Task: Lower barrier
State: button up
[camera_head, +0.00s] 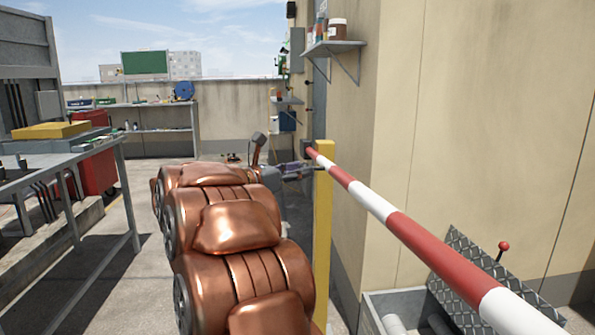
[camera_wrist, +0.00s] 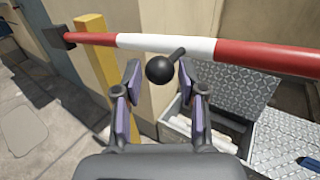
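The barrier is a red-and-white striped pole (camera_head: 420,245) running from a dark mount near the wall toward the near right. In the wrist view the pole (camera_wrist: 200,46) crosses the top of the picture. A black ball knob (camera_wrist: 160,70) sits on a short stem at the pole's white band. My gripper (camera_wrist: 158,76) has its two fingers apart, one on each side of the knob, with a visible gap at the left. In the head view my gripper (camera_head: 306,168) is close to the pole's far part, and my copper arm hides some of the area.
A yellow post (camera_head: 323,235) stands beneath the pole's far part. A metal workbench (camera_head: 125,165) stands left. A wall shelf (camera_head: 335,46) hangs above.

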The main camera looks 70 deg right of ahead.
grip_shut()
jog(key=shift+f, duration=0.1)
